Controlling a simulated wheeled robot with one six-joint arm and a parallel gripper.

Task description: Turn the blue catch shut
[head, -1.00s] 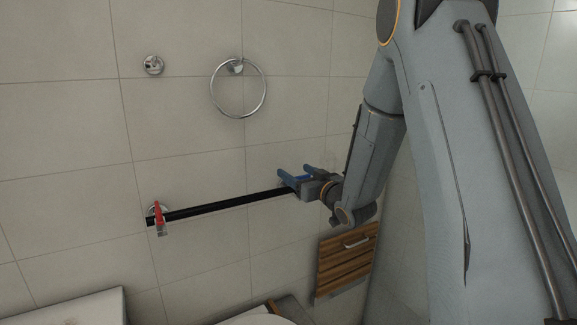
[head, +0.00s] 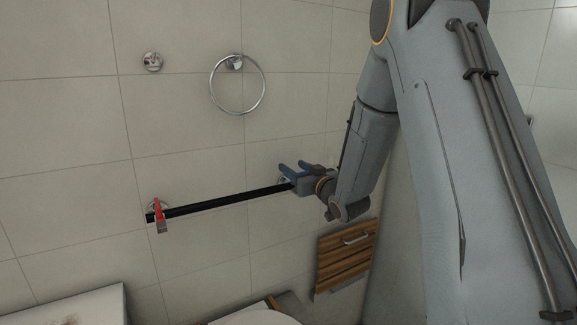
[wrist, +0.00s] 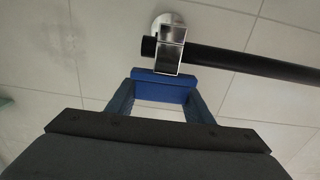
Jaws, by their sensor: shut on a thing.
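The blue catch (wrist: 163,86) shows in the wrist view as a blue block against the lower end of a metal bracket (wrist: 170,48). My gripper (wrist: 162,90) is shut on it, with one finger at each side. In the head view my gripper (head: 293,168) is at the right end of a black bar (head: 225,201), close to the wall. The catch is hard to tell from the bluish fingers there. How far the catch is turned is not clear.
A towel ring (head: 212,88) and a round chrome fitting (head: 152,62) are on the tiled wall above. A wooden slatted panel (head: 345,262) is below right of my gripper.

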